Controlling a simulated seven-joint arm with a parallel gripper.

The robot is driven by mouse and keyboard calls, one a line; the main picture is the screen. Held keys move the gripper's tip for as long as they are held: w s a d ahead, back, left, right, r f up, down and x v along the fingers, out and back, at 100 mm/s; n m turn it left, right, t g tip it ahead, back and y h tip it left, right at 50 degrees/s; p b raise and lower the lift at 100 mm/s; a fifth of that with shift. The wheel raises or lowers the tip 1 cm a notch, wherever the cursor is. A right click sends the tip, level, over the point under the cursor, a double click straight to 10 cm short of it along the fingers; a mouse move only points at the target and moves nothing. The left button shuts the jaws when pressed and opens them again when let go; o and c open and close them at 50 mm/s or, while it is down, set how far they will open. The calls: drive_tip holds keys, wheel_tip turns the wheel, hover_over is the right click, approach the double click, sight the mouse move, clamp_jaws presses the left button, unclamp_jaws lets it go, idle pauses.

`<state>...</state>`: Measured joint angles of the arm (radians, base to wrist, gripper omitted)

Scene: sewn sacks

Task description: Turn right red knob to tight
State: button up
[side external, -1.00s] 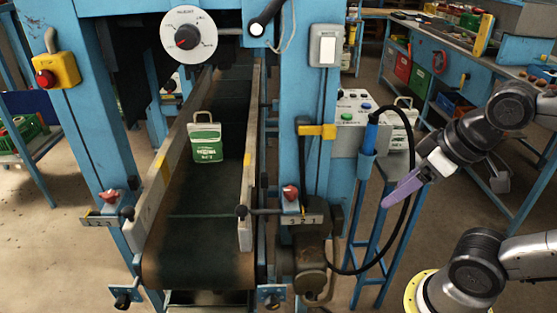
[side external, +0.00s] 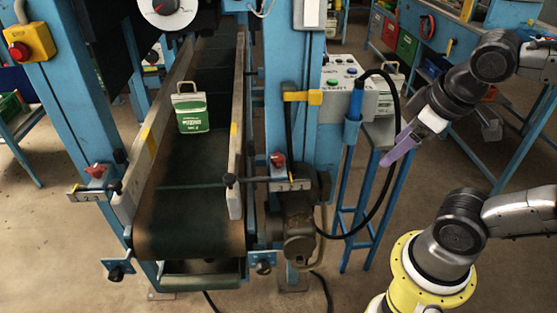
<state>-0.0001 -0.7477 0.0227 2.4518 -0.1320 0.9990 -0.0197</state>
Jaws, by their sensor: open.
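The right red knob (side external: 278,159) sits on the post to the right of the conveyor, above a small numbered plate (side external: 289,185). The plate's marks are too small to read, and I cannot tell the knob's exact setting. Another red knob (side external: 95,171) is on the left post, beside its own plate. My gripper (side external: 388,160), with purple fingers, is well to the right of the right knob, pointing down and left. It is open, touches nothing and holds nothing visible; the fingers overlap from this side.
A black looped cable (side external: 407,150) and a control box (side external: 345,85) on a blue stand lie between my gripper and the right knob. A yellow bracket (side external: 303,97) juts out above the knob.

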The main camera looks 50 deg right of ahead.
drive_tip(key=w+d+n+g+h, duration=0.2)
drive_tip(key=d+n+g+h, duration=0.1)
drive_tip(key=d+h, duration=0.15)
drive_tip(key=w+d+f+n+g+h, duration=0.1)
drive_tip(key=w+d+f+n+h, duration=0.1)
drive_tip(key=w+n+h, duration=0.55)
drive_tip(key=n+t+h, duration=0.2)
drive_tip(key=n+t, duration=0.6)
drive_tip(key=n, duration=0.2)
approach(279, 167)
drive_tip(key=s+d+r, duration=0.1)
drive_tip(key=d+r, duration=0.4)
drive_tip(key=r, duration=0.2)
drive_tip(key=s+a+f+n+t+y, duration=0.2)
drive_tip(key=s+a+f+n+t, duration=0.1)
drive_tip(key=a+f+n+t, duration=0.25)
drive_tip(key=shift+g, duration=0.75)
drive_tip(key=x, duration=0.4)
drive_tip(key=f+x, duration=0.1)
drive_tip(key=x, duration=0.4)
drive_tip(key=f+x, duration=0.1)
drive_tip(key=x, duration=0.3)
drive_tip(key=shift+w+d+f, duration=0.1)
drive_tip(key=shift+w+d, duration=0.2)
drive_tip(key=shift+w, duration=0.05)
clamp_jaws()
